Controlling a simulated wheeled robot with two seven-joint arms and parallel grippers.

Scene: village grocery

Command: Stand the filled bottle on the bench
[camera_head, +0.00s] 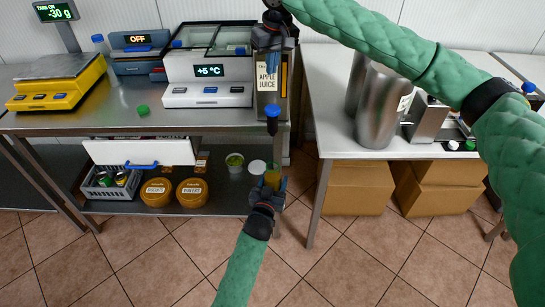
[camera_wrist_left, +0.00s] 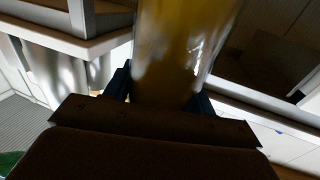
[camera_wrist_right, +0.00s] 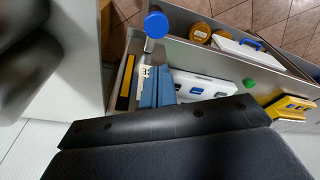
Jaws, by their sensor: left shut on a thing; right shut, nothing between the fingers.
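My left gripper (camera_head: 268,190) is shut on a bottle (camera_head: 272,178) of amber liquid, below the bench-top level in front of the steel bench (camera_head: 190,119). The bottle fills the space between the fingers in the left wrist view (camera_wrist_left: 180,50); its base is hidden. My right gripper (camera_head: 273,40) is shut and empty, over the top of the apple juice dispenser (camera_head: 268,75). The dispenser has a blue-knobbed tap (camera_head: 272,111) at its front, above the bottle. In the right wrist view the shut fingers (camera_wrist_right: 158,88) are beside the dispenser label.
A green cap (camera_head: 143,110) lies on the bench's front part, which is otherwise fairly clear. The lower shelf holds tubs (camera_head: 157,192) and a crate (camera_head: 110,182). A white table (camera_head: 335,105) with metal canisters (camera_head: 382,105) stands right.

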